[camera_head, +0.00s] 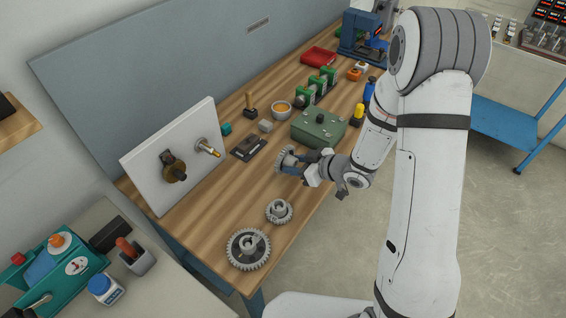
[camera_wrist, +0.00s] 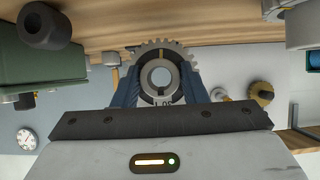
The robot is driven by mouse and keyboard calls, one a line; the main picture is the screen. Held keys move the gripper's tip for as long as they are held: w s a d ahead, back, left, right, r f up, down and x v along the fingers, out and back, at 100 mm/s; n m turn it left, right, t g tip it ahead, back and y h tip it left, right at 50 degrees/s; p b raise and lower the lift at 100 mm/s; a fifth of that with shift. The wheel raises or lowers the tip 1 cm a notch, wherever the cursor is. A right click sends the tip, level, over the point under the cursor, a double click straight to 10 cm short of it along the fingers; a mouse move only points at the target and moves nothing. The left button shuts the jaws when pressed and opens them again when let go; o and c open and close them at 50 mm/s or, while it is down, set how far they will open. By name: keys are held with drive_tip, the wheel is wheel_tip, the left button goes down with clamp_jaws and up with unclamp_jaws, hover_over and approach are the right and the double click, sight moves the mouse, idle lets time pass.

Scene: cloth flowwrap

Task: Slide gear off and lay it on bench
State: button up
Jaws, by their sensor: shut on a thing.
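My gripper (camera_head: 300,172) is shut on a small grey toothed gear (camera_head: 285,160), held on edge above the wooden bench (camera_head: 200,190). In the wrist view the gear (camera_wrist: 160,60) sits between the two blue fingers, its round bore facing the camera; a marking on its hub is partly readable. A white upright panel (camera_head: 150,150) on the bench carries a bare steel shaft (camera_head: 208,148) and a brass-coloured part (camera_head: 173,167) on a second mount. The gear is clear of the shaft, to its right.
A large dark-and-grey gear (camera_head: 248,248) and a smaller grey gear (camera_head: 279,210) lie at the bench's near end. Bare wood lies between panel and gears.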

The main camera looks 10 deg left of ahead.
drive_tip(key=shift+f+b, duration=0.8)
drive_tip(key=shift+f, duration=0.2)
drive_tip(key=o, duration=1.1)
drive_tip(key=v, duration=0.7)
drive_tip(key=shift+s+d+r, duration=0.15)
drive_tip(key=shift+s+d, duration=0.1)
drive_tip(key=shift+d, duration=0.05)
